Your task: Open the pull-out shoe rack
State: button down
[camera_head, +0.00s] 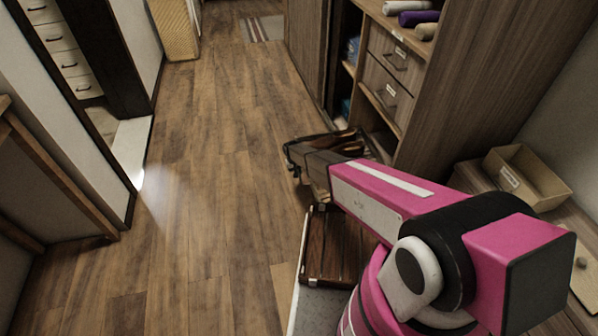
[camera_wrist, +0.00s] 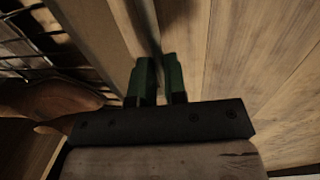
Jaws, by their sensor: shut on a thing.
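The pull-out shoe rack (camera_head: 290,157) is a dark frame low at the cabinet's front, and it stands out from the cabinet over the floor. Brown shoes (camera_head: 352,143) lie in it. The rack's dark wire mesh (camera_wrist: 45,45) and a brown shoe (camera_wrist: 58,104) show to the left of the fingers.
The wooden cabinet (camera_head: 470,90) stands at the right, with two labelled drawers (camera_head: 395,60) and rolled items on top. A cardboard-coloured box (camera_head: 525,175) sits at far right. A slatted wooden piece (camera_head: 335,250) lies just in front. The wood floor (camera_head: 215,180) left of the rack is clear.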

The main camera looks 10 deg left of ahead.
jog(key=c, duration=1.2)
grip_release()
jog(key=shift+o, duration=0.2)
notch_tip(320, 180, up, 11)
jog(key=a, duration=0.2)
jog(key=shift+s+f, duration=0.15)
jog(key=shift+s, duration=0.25)
jog(key=s+d+r+m, duration=0.1)
jog(key=s+d+r, duration=0.4)
jog(key=d+r, duration=0.5)
jog(key=s+d+r+m, duration=0.1)
jog(key=s+d+r, duration=0.3)
jog(key=d+r, duration=0.6)
jog(key=s+d+r+m+y, duration=0.1)
jog(key=s+d+r, duration=0.4)
jog(key=s+d, duration=0.2)
jog(key=s+d+r+m+y, duration=0.1)
jog(key=s+d+r, duration=0.4)
jog(key=s+d, duration=0.3)
jog(key=d, duration=0.2)
jog(key=shift+d+r+g, duration=0.3)
jog(key=shift+r+g, duration=0.1)
